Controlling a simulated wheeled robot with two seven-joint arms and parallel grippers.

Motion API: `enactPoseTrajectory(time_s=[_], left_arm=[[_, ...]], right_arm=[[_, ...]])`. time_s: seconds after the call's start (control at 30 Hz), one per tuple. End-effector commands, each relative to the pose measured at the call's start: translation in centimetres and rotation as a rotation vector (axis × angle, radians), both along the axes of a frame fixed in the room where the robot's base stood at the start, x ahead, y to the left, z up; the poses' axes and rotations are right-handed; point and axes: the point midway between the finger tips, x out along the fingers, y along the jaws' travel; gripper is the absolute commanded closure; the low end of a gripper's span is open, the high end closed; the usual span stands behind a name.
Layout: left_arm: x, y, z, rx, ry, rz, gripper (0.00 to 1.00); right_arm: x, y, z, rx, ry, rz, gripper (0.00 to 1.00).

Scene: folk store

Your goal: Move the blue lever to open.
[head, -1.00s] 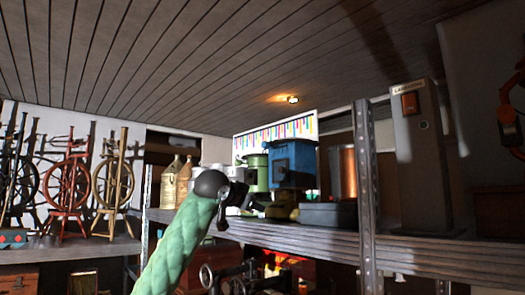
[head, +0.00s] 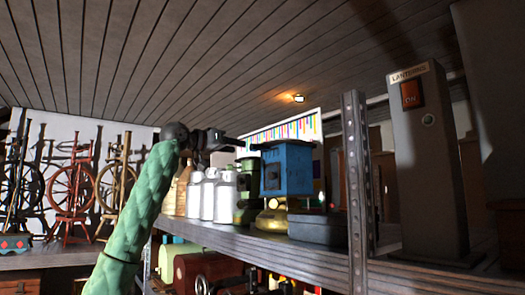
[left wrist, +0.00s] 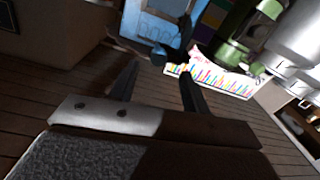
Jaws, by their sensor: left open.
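A blue box-shaped device (head: 287,170) stands on the shelf on a yellowish base. It shows at the top of the left wrist view (left wrist: 152,22). A small dark knob-like part (left wrist: 160,57) lies at its edge there. I cannot tell for sure whether it is the blue lever, and no lever position is clear. My left gripper (head: 243,145) reaches in from the left at about the height of the device's top. Its two fingers (left wrist: 158,75) are open and empty, pointing toward the device. I cannot tell whether they touch it. My right gripper is out of view.
A grey column with a red switch (head: 428,165) stands farther right.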

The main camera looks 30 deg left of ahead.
Motion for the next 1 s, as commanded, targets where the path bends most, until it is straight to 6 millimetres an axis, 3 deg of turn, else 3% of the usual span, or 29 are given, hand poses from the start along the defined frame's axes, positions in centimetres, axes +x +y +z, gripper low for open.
enactPoseTrajectory(time_s=[0.17,0.33,0.7,1.0], left_arm=[[0.7,0.0,0.5,-0.016,-0.002,-0.008,0.53],[2.6,-0.8,0.6,-0.015,0.001,-0.009,0.53],[6.7,-2.2,0.4,-0.014,0.000,-0.007,0.53],[7.3,-2.4,0.1,-0.014,-0.001,-0.007,0.53]], right_arm=[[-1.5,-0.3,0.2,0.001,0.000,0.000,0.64],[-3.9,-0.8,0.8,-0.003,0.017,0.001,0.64],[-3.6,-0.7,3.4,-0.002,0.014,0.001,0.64],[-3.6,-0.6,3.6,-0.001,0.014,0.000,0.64]])
